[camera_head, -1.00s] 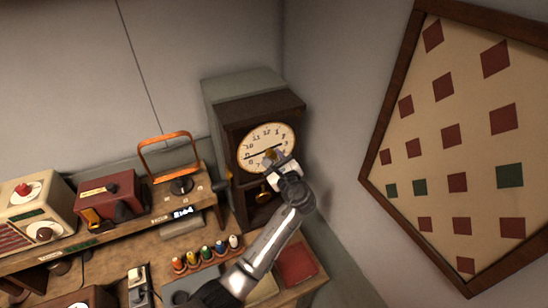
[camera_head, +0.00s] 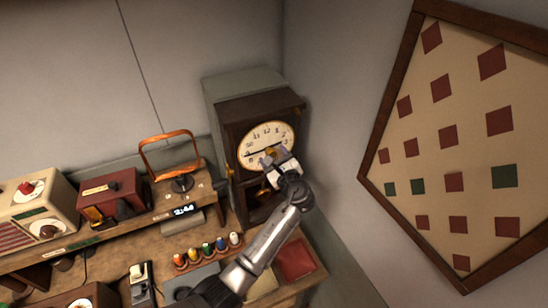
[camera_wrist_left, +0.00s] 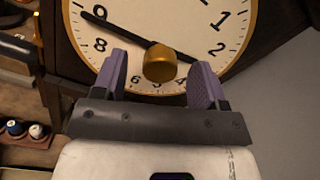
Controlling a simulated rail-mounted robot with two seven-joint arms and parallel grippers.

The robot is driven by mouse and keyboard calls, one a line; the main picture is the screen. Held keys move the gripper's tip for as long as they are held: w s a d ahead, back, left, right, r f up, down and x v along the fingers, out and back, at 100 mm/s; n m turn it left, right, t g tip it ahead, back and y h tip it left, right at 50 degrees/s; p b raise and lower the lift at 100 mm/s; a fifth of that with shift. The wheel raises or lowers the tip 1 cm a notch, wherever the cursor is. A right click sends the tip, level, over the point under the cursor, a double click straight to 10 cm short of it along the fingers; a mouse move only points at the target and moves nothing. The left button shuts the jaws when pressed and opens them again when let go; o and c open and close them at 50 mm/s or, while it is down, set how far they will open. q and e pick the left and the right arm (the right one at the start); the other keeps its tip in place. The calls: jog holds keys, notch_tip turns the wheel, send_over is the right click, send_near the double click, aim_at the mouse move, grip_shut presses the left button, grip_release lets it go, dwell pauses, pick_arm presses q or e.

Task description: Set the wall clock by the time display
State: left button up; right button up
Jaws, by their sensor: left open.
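The clock (camera_head: 262,130) has a cream face and gold rim in a dark wooden case. In the left wrist view its face (camera_wrist_left: 100,45) shows a long black hand reaching to about the 9. A shorter dark part runs right toward the 3 side. A gold knob (camera_wrist_left: 160,63) stands out at the middle of the face. My left gripper (camera_head: 272,160) is open, its purple fingers (camera_wrist_left: 160,75) either side of the knob with gaps. The time display (camera_head: 184,210) on the shelf glows with digits that look like 2:44. My right gripper is out of view.
Left of the clock, the shelf holds a lamp-like orange frame (camera_head: 170,155), a red box (camera_head: 112,195) and a cream radio (camera_head: 38,210). Several coloured spools (camera_head: 207,250) sit below. A framed board (camera_head: 455,150) hangs on the right wall.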

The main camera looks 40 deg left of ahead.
pick_arm(q)
jog(key=shift+p+v, duration=1.05)
jog(key=shift+v, duration=1.1)
jog(key=shift+p+v, duration=0.6)
jog(key=shift+v, duration=1.25)
